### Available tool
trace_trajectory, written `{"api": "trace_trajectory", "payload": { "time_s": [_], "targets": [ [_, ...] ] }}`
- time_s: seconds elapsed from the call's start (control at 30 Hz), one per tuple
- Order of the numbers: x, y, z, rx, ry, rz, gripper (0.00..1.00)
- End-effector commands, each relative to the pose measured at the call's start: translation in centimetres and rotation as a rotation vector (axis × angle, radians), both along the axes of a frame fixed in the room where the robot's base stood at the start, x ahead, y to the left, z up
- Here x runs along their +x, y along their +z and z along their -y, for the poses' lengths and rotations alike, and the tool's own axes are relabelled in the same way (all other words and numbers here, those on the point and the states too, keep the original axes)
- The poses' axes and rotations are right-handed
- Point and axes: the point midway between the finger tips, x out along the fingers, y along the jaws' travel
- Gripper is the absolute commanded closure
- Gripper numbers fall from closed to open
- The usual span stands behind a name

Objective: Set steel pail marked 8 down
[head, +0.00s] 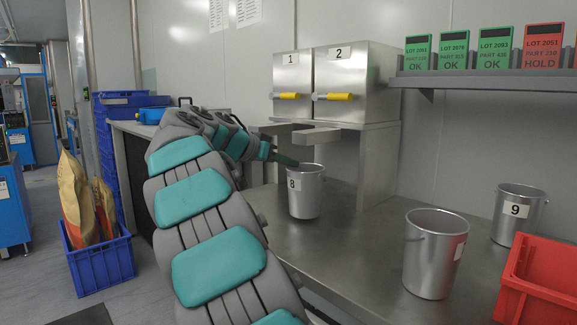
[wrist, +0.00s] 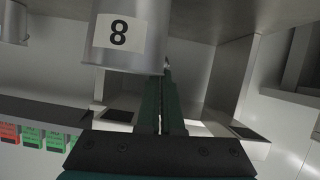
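I cannot tell whether the pail's base touches the steel bench (head: 365,245).
An unmarked-looking pail (head: 432,262) and the pail marked 9 (head: 510,222) stand on the right of the bench, by a red bin (head: 545,285). Boxes 1 (head: 291,75) and 2 (head: 342,72) sit on the stand behind. A card shelf (head: 490,80) overhangs right. The bench middle is clear.

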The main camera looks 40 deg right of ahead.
Motion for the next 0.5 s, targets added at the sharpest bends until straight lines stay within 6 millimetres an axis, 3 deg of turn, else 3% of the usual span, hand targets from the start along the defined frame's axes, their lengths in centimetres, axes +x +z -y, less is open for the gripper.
{"api": "trace_trajectory", "payload": {
  "time_s": [0.47, 0.5],
  "targets": [
    [-0.04, -1.05, 0.01, 0.001, -0.002, -0.002, 1.0],
    [-0.04, -1.1, 0.01, 0.001, -0.002, -0.002, 0.96]
  ]
}}
